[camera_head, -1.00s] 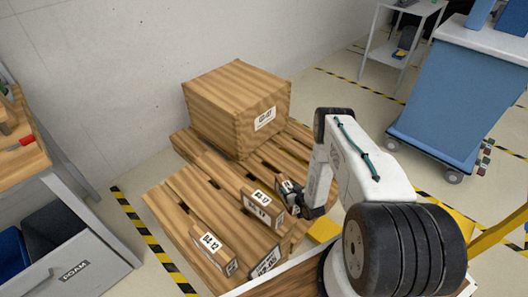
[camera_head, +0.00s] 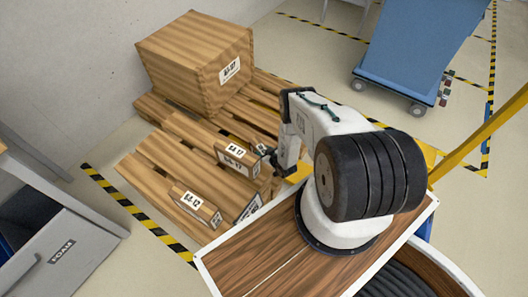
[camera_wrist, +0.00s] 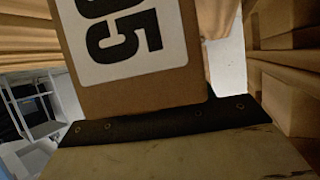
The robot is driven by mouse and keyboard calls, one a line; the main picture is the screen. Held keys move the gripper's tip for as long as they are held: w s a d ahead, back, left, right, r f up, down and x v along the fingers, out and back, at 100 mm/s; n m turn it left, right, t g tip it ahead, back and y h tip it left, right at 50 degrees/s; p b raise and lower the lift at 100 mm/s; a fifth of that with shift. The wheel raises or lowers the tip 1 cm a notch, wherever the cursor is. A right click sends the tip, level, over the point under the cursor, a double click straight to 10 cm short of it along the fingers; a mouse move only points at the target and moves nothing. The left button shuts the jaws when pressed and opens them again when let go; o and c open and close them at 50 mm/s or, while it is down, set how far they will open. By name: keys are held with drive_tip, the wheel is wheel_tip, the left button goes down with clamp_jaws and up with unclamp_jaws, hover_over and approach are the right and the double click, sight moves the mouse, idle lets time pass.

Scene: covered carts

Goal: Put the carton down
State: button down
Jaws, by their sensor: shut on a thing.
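My gripper (camera_head: 264,152) is shut on a small brown carton (camera_head: 232,164) with a white label. The carton is at the right side of the wooden pallet (camera_head: 150,172). In the wrist view the carton (camera_wrist: 190,80) fills the middle, its large label reading "05", against a dark gripper edge (camera_wrist: 165,122). I cannot tell whether its underside touches the pallet boards. A second small labelled carton (camera_head: 187,207) lies on the pallet nearer the front. A large wooden-looking box (camera_head: 185,65) stands at the pallet's back.
A grey drawer unit (camera_head: 75,250) stands at the lower left. A blue covered cart (camera_head: 410,50) is at the upper right. Yellow-black floor tape (camera_head: 135,212) runs along the pallet's left. Bare boards show between the cartons and the large box.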

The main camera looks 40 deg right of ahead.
drive_tip(key=shift+f, duration=0.1)
drive_tip(key=c, duration=0.6)
unclamp_jaws()
